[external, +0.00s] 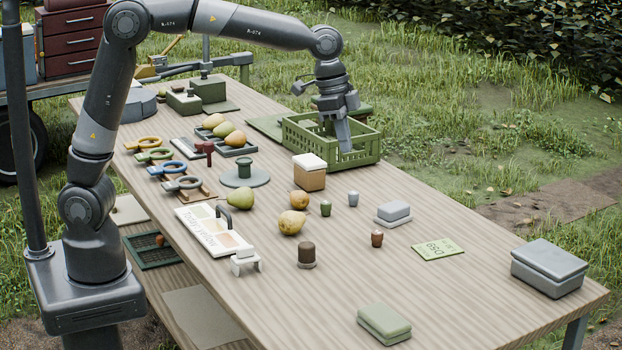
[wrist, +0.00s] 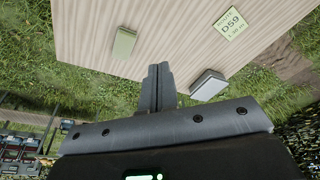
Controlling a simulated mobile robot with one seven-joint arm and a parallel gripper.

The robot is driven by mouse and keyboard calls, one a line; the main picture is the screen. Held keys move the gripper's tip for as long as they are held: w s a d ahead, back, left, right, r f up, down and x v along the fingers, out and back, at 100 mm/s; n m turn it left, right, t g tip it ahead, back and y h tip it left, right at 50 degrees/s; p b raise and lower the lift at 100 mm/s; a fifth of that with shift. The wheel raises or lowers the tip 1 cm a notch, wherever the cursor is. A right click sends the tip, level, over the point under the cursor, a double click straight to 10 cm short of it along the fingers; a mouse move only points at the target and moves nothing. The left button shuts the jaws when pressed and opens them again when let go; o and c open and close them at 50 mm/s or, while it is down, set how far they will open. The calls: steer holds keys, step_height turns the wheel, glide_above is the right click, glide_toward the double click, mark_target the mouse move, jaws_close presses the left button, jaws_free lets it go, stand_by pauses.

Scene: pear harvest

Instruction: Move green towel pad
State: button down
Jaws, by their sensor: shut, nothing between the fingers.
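The green towel pad (external: 384,323) is a pale green, folded, two-layer block lying flat on the bare wood near the table's front edge in the external view. It also shows in the wrist view (wrist: 124,43), left of the fingers, near the table edge. My gripper (external: 344,147) points down at the green slatted crate (external: 330,160) on the table's far side. Its fingers are together and empty, far from the pad. In the wrist view my gripper (wrist: 158,68) shows closed fingers. The crate's inside is mostly hidden.
A grey box-like pad (external: 549,267) sits at the table's right end. A smaller grey pad (external: 393,214), a green route card (external: 437,249), small cups and pears (external: 291,222) stand mid-table. The wood between the green pad and the route card is clear.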

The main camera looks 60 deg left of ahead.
mark_target(351, 303)
steer(key=w+d+f+m+g, duration=0.1)
steer(key=d+f+m, duration=0.1)
steer(key=d+f, duration=0.5)
steer(key=w+d+f+m, duration=0.2)
steer(key=d+f, duration=0.1)
steer(key=d, duration=0.8)
steer(key=s+d+f+m+y, duration=0.2)
steer(key=s+d+f+m, duration=0.25)
steer(key=d+f, duration=0.9)
steer(key=shift+g, duration=0.4)
steer(key=f, duration=0.7)
steer(key=shift+s+d+f, duration=0.15)
steer(key=shift+s, duration=0.05)
steer(key=shift+a+f, duration=0.2)
steer(key=shift+a, duration=0.4)
steer(key=shift+a+f, duration=0.15)
steer(key=shift+a, duration=1.25)
steer(key=shift+a, duration=0.1)
steer(key=a, duration=2)
steer(key=shift+a, duration=0.15)
